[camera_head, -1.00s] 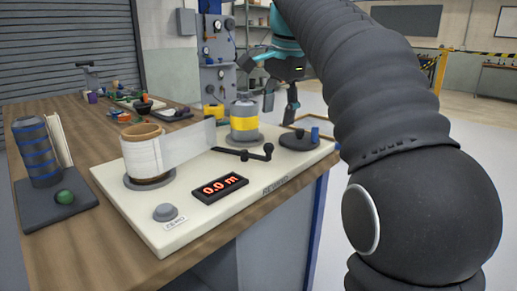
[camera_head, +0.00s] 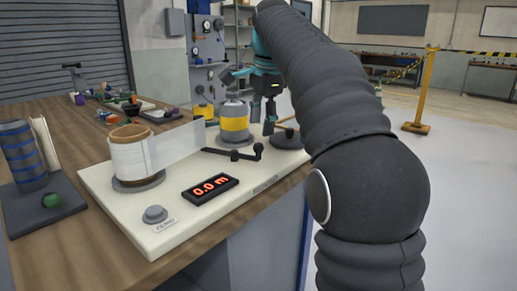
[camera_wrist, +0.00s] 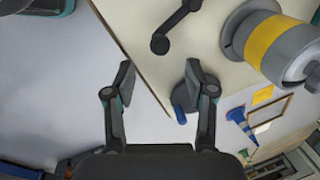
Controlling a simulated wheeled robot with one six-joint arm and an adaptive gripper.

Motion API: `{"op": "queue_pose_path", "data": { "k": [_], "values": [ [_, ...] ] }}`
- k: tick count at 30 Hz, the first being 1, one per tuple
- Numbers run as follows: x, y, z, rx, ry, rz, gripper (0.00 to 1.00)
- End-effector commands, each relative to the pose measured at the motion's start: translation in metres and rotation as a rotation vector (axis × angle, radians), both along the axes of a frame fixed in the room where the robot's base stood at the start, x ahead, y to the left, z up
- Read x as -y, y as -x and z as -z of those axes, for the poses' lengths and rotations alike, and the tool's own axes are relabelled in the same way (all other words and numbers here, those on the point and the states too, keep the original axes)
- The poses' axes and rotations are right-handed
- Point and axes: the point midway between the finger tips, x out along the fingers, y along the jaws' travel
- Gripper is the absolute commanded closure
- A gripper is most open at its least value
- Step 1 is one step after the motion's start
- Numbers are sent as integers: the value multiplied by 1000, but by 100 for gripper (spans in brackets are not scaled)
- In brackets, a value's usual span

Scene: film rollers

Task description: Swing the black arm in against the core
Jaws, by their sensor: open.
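The black arm (camera_head: 233,154) lies low on the cream base board (camera_head: 165,226), with a round knob at its right end; its bend and knob also show at the top of the wrist view (camera_wrist: 172,34). The grey drum with a yellow band (camera_head: 235,122), apparently the core, stands behind the arm, and a gap shows between them in the wrist view (camera_wrist: 272,42). A white film strip (camera_head: 180,146) runs toward it from the wound roll (camera_head: 130,157). My gripper (camera_wrist: 160,78) is open and empty, near the board's right edge, with the black arm ahead of its fingers.
A dark disc (camera_head: 287,141) sits at the board's right end; a blue peg (camera_wrist: 180,115) shows beside my right finger. A lit display (camera_head: 210,187) reads 0.0 m, and a grey button (camera_head: 154,214) sits near the front. Free floor lies to the right.

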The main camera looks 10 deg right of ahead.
Motion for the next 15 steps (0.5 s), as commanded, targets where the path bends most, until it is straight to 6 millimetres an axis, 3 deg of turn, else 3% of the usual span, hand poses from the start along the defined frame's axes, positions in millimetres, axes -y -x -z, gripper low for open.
{"op": "queue_pose_path", "data": {
  "k": [1,6,15],
  "values": [
    [-1,-1,13,-3,0,0,45],
    [-2,-7,44,-3,0,-1,45],
    [-4,-14,75,0,0,-1,45]
  ]
}}
